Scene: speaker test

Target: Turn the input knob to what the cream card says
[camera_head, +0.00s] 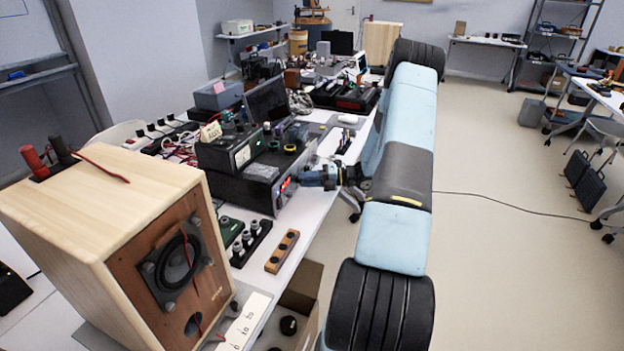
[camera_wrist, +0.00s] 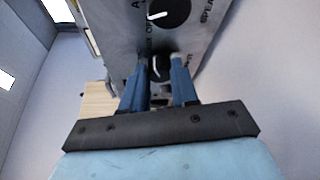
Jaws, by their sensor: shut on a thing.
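The input knob (camera_wrist: 160,68), small and black with a white mark, sits on a grey front panel in the wrist view. My gripper (camera_wrist: 160,75) has its two blue fingers on either side of it, shut on it. A larger black knob (camera_wrist: 168,10) with a white pointer is above. Panel lettering is partly hidden and too unclear to read fully. In the head view, my gripper (camera_head: 304,179) meets the front of a dark amplifier (camera_head: 245,190) with a red display (camera_head: 286,184). A small cream card (camera_head: 210,132) stands behind a black box on it; its writing is unreadable.
A wooden loudspeaker (camera_head: 110,205) stands at the near left of the bench. A black box (camera_head: 228,150) sits on the amplifier. Open floor (camera_head: 500,230) is on the right.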

